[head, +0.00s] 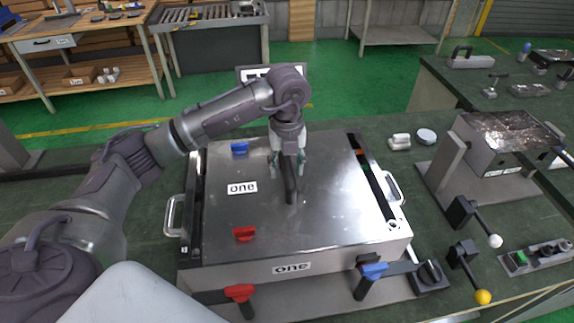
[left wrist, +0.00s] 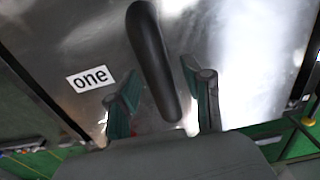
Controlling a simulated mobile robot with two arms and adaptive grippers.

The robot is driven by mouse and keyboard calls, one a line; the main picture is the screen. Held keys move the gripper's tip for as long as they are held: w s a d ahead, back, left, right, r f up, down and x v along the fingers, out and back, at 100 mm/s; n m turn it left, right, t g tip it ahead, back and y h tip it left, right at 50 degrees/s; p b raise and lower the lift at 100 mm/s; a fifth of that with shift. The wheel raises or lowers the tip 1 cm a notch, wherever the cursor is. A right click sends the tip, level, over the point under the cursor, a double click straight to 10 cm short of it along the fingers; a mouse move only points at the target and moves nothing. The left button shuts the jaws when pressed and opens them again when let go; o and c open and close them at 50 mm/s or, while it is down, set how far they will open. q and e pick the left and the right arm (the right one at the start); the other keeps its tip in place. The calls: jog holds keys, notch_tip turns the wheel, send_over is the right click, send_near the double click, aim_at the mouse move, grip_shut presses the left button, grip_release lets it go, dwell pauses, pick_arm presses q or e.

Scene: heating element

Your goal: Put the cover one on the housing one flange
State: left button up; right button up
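The cover one (head: 330,205) is a shiny metal plate with a label "one" and a black bar handle (head: 290,188). It lies over the housing one (head: 330,262), a metal box with "one" on its front. Dark strips show along the left and right sides of the plate. I cannot tell whether it sits flush on the flange. My left gripper (head: 287,166) is at the handle. In the left wrist view, its fingers (left wrist: 164,103) are apart, one on each side of the handle (left wrist: 147,45), with gaps visible. My right gripper is not in view.
Side handles (head: 173,216) stick out. A metal box on a stand (head: 505,140) and levers with a white knob and a yellow knob (head: 483,297) are at the right. Small white parts (head: 400,141) lie behind.

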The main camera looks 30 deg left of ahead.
pick_arm(q)
jog(key=shift+r, duration=0.1)
jog(key=shift+w+r, duration=0.1)
jog(key=shift+r, duration=0.25)
notch_tip(320, 180, up, 10)
jog(key=shift+f+b, duration=0.15)
jog(key=shift+b, duration=0.9)
jog(key=shift+r, duration=0.7)
jog(key=shift+f, duration=0.1)
